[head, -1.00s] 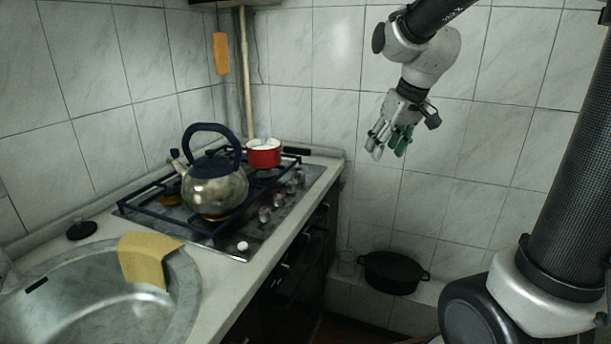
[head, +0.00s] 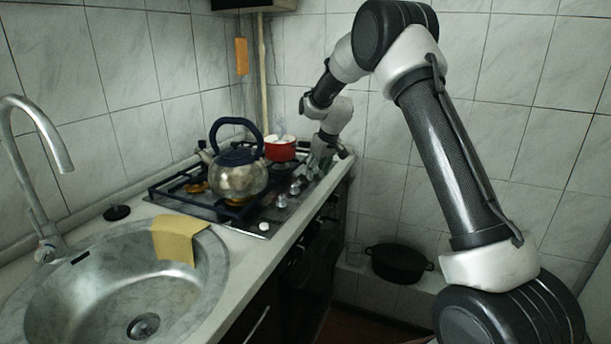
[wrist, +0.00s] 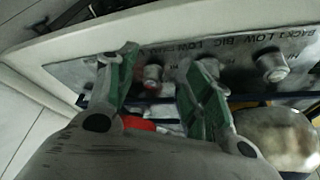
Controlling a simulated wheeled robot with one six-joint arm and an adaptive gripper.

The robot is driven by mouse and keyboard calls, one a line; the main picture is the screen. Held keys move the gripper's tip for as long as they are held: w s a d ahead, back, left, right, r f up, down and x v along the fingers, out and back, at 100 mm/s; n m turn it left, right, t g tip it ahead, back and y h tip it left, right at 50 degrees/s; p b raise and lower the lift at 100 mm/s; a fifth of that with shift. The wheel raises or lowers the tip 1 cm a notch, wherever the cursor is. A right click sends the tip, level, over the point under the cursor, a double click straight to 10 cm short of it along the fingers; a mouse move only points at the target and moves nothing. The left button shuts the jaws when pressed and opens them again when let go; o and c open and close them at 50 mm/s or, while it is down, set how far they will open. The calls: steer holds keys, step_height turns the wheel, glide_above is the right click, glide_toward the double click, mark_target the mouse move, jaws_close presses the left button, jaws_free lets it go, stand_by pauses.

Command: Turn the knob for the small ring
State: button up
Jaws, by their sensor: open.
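The stove (head: 235,214) has a row of metal knobs (head: 294,188) along its front edge, beside my gripper (head: 321,163). In the wrist view, my gripper (wrist: 157,62) is open, with green-padded fingers on either side of one knob (wrist: 152,74). I cannot tell whether they touch it. Another knob (wrist: 271,64) stands to the right, clear of the fingers. Upside-down lettering runs along the panel (wrist: 225,52); "LOW" and "BIG" can be read, and the word nearest the left finger is hard to read.
A kettle (head: 238,178) stands on the stove's near part and a red pot (head: 280,149) at its back. A sink (head: 60,295) with a yellow cloth (head: 178,240) is at the left. A black pot (head: 399,263) sits low by the back wall.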

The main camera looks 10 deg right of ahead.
mark_target(305, 178)
steer(key=w, duration=0.1)
steer(key=w+a, duration=0.1)
steer(key=w, duration=0.2)
steer(key=shift+a, duration=0.35)
steer(key=x, duration=0.4)
steer(key=shift+w+r, duration=0.1)
steer(key=shift+w, duration=0.05)
steer(key=shift+w+a+f, duration=0.15)
steer(key=shift+f, duration=0.4)
steer(key=c, duration=1)
steer(key=shift+m+h, duration=0.6)
steer(key=shift+m, duration=1)
